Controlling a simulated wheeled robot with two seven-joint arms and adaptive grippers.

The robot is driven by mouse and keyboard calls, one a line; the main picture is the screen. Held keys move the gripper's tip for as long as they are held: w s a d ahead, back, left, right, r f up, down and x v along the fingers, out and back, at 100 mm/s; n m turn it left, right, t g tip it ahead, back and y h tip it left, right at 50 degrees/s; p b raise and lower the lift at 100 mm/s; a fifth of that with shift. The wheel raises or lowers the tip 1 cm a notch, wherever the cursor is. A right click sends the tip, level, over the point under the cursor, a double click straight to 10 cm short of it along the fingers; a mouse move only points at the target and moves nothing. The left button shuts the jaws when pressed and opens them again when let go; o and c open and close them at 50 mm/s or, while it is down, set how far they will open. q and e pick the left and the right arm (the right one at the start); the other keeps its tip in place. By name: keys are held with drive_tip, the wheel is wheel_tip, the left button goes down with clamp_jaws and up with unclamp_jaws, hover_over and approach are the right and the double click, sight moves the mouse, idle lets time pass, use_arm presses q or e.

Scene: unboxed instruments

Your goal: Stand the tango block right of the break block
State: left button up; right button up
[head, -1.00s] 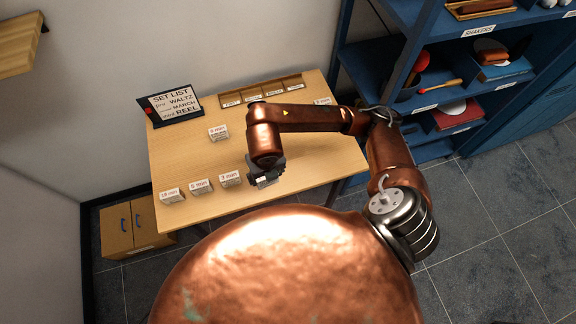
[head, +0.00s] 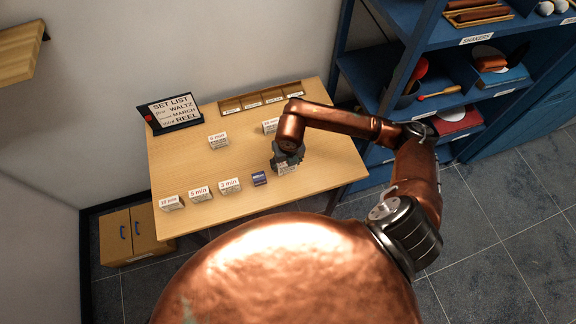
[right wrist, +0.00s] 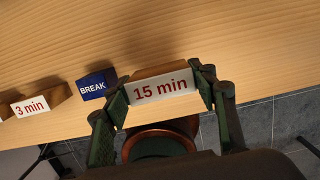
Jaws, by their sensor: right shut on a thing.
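My right gripper (head: 286,166) is shut on a pale block whose face reads "15 min" in the right wrist view (right wrist: 161,86). No face reading "tango" is legible, so I cannot tell from lettering if this is the tango block. The small blue break block (head: 259,178) stands near the table's front edge, just left of my gripper. It also shows in the right wrist view (right wrist: 96,85), left of the held block with a finger between them. I cannot tell if the held block touches the table. My left gripper is not in view.
A front row on the table (head: 190,160) holds a "3 min" block (head: 230,186), a "5 min" block (head: 200,194) and another (head: 171,203). Two more blocks (head: 218,141) (head: 270,126) stand farther back. A set list sign (head: 172,112) and a labelled rack (head: 262,98) line the back.

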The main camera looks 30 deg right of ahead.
sight(287, 167)
drive_tip(key=shift+w+d+f, duration=0.1)
drive_tip(key=shift+d+f, duration=0.15)
drive_tip(key=shift+w+d+f, duration=0.1)
drive_tip(key=shift+f, duration=1.6)
drive_tip(key=shift+f, duration=0.15)
drive_tip(key=o, duration=1.2)
drive_tip(key=shift+c, duration=0.2)
drive_tip(key=r, duration=0.4)
drive_tip(key=s+r, duration=0.1)
drive_tip(key=r, duration=0.7)
drive_tip(key=shift+s+a+r, duration=0.1)
drive_tip(key=shift+s+a, duration=0.1)
drive_tip(key=shift+s, duration=0.2)
